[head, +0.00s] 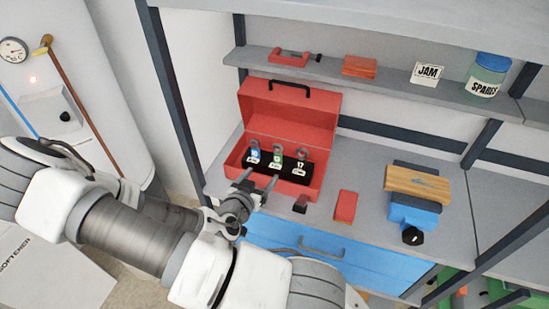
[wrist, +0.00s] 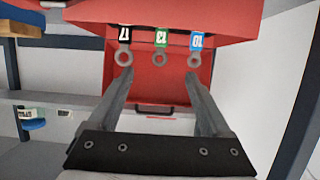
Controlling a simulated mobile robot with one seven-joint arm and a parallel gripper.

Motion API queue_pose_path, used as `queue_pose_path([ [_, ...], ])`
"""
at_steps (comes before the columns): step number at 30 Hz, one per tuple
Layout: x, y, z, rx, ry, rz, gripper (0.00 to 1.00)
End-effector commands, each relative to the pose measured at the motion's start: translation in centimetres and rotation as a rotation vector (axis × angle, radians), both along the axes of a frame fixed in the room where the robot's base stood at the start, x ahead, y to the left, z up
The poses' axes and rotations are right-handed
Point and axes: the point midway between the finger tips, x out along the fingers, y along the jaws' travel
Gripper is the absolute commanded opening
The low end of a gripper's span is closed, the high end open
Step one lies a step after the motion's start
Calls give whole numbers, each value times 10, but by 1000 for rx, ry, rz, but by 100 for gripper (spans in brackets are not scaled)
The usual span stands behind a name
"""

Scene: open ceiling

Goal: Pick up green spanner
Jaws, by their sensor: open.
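The green spanner (head: 277,158) is the middle one of three standing in a black holder inside the open red toolbox (head: 318,186). Its green label and ring end also show in the wrist view (wrist: 161,46). The blue-labelled spanner (head: 254,153) is on its left and the black-labelled one (head: 301,163) on its right in the head view. My gripper (head: 261,180) is open and empty at the toolbox's front. In the wrist view its fingertips (wrist: 159,76) point toward the spanners, with the green spanner's ring between them in the picture; contact is not visible.
A red block (head: 345,207) lies on the grey counter (head: 360,180) right of the toolbox. A blue vise (head: 414,213) with a wooden block (head: 418,184) stands further right. The shelf above holds a red clamp (head: 289,57), an orange-red block (head: 360,66) and a jar (head: 487,77).

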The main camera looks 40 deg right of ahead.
Motion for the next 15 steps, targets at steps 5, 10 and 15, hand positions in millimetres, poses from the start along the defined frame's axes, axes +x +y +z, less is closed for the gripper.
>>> queue_pose_path([
  [5,10,-24,-8,-1,2,-7,82],
  [10,21,-33,-18,-4,-4,2,82],
  [15,27,-36,-17,-8,-6,7,82],
])
